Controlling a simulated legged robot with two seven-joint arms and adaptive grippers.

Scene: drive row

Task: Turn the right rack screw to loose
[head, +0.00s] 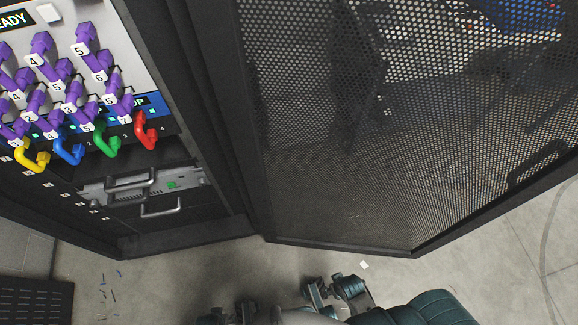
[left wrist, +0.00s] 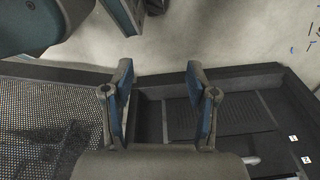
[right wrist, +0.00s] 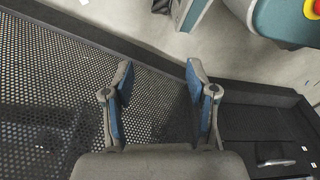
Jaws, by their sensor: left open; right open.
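A grey rack unit (head: 190,182) with a small green patch sits low in the open dark cabinet at the left of the head view, with dark bar handles (head: 162,207) around it. I cannot make out the right rack screw; it is too small or hidden. My right gripper (head: 330,288) is low in the head view, below the cabinet and apart from it. It is open and empty in the right wrist view (right wrist: 160,75). My left gripper (head: 230,312) is at the bottom edge, mostly cut off. It is open and empty in the left wrist view (left wrist: 160,78).
A perforated door (head: 400,150) stands open at the right of the cabinet. Purple numbered handles (head: 42,42) and yellow, blue, green and red handles (head: 146,132) stick out above the rack unit. The pale floor (head: 490,270) is mostly clear, with small scraps (head: 108,290) at left.

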